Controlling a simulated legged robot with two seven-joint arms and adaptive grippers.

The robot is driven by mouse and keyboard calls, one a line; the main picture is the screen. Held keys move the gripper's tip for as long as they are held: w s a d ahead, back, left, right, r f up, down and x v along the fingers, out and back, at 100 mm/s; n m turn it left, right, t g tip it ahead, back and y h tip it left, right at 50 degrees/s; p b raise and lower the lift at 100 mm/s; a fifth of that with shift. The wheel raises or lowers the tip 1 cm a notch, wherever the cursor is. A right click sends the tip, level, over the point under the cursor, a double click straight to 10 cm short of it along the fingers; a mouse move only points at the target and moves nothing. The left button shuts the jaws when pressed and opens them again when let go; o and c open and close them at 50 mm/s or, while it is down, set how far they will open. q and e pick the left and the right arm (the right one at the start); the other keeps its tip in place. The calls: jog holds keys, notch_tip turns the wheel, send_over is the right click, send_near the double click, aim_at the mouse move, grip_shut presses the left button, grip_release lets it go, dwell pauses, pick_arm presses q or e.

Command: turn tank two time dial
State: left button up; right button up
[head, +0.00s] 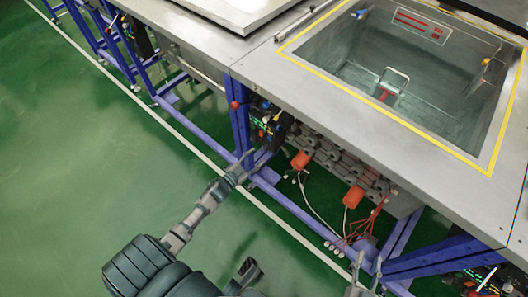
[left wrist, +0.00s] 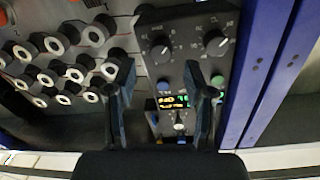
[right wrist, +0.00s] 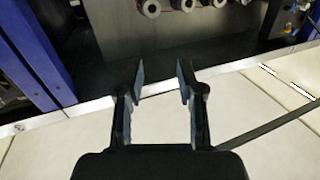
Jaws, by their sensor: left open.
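A dark control panel (head: 271,118) is mounted under the table edge beside a blue post. In the left wrist view the panel (left wrist: 186,68) has two black dials, a left dial (left wrist: 161,51) and a right dial (left wrist: 216,43). Below them are a blue button, a green button and a lit display (left wrist: 174,101). My right gripper (right wrist: 161,72) is open and empty, low near the frame.
An open tank (head: 400,75) with a yellow border is set in the metal table above. Grey valves (left wrist: 55,60) with white rings sit left of the panel. Blue frame posts (head: 238,115) stand beside it. Orange parts (head: 301,160) and hoses hang below. The green floor at left is clear.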

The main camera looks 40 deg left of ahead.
aim_at(264, 149)
pick_arm(q)
jog(key=shift+w+d+b, duration=0.1)
jog(key=shift+w+b, duration=0.25)
jog(key=shift+w, duration=1.7)
pick_arm(e)
jog(key=shift+a+r+t, duration=0.25)
jog(key=shift+r+t, duration=0.65)
jog(key=shift+r, duration=0.25)
pick_arm(q)
grip_shut()
pick_arm(e)
jog(key=shift+w, duration=0.1)
